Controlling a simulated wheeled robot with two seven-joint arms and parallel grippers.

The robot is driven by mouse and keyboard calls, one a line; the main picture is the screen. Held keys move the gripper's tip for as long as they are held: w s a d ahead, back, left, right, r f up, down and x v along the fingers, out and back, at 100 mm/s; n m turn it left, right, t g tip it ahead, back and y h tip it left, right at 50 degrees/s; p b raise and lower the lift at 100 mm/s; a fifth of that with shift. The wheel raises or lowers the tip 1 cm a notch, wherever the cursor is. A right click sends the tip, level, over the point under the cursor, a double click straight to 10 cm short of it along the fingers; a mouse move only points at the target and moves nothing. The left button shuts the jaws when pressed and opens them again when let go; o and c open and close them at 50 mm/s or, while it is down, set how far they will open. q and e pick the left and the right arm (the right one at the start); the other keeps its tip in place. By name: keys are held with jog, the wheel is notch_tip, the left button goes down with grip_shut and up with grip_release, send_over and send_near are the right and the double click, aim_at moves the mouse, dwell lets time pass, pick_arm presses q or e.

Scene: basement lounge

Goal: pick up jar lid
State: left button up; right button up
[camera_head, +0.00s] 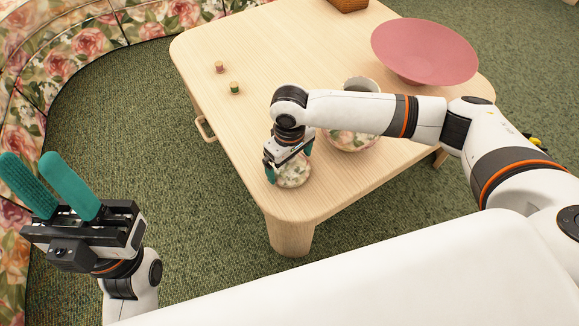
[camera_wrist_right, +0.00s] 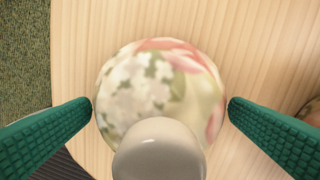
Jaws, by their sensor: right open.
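The jar lid (camera_head: 294,174), round with a floral pattern, lies on the wooden table near its front corner. In the right wrist view the lid (camera_wrist_right: 150,88) fills the middle, its pale rounded knob (camera_wrist_right: 160,150) facing the camera. My right gripper (camera_head: 289,164) is over the lid, pointing down. Its green fingers are open, one on each side of the lid; whether they touch its rim I cannot tell. The floral jar (camera_head: 352,139) stands behind, partly hidden by my right arm. My left gripper (camera_head: 30,160) is open and empty, off the table at left.
The wooden table (camera_head: 240,60) also bears a wide pink bowl (camera_head: 425,48), two small spools (camera_head: 219,67) and a brown box (camera_head: 348,4) at the far edge. A floral sofa (camera_head: 60,45) curves along the left. The left part of the tabletop is mostly clear.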

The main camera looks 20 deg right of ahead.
jog(key=shift+c, duration=0.3)
jog(key=c, duration=0.9)
jog(key=shift+r, duration=0.15)
